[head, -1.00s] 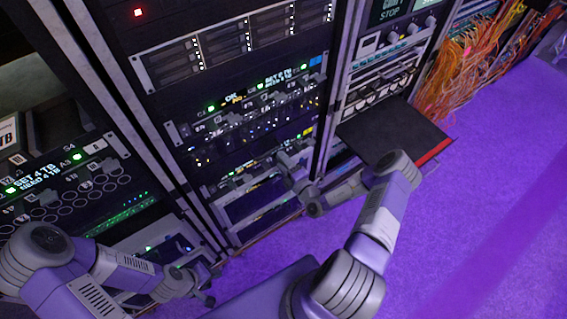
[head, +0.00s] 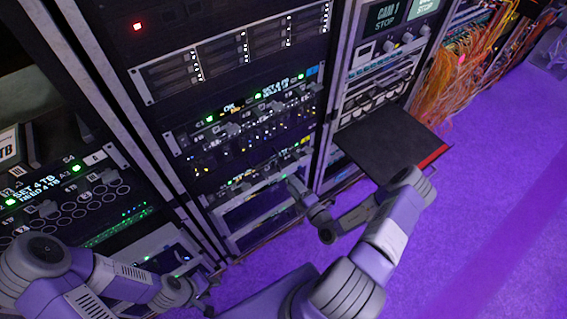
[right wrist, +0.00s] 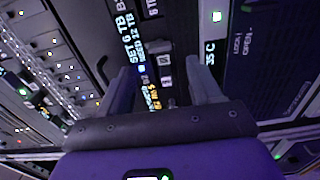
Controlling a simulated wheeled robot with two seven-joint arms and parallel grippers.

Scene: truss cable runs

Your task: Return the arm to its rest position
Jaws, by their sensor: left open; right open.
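My right arm reaches up from the bottom of the head view and bends back toward the middle rack. Its gripper (head: 296,186) is small there, in front of the rack's lower units. In the right wrist view the two fingers of this gripper (right wrist: 165,82) stand apart with nothing between them, and rack labels show behind. My left arm comes in at the lower left of the head view. Its gripper (head: 207,288) is low, near the foot of the racks, and its fingers are hard to make out. I see nothing held.
The middle rack (head: 247,130) carries lit panels and several connectors. A left rack unit (head: 60,195) has rows of round ports. A dark shelf with a red edge (head: 390,143) juts out near my right forearm. Orange cables (head: 462,75) hang at the upper right. The purple floor (head: 480,230) is clear.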

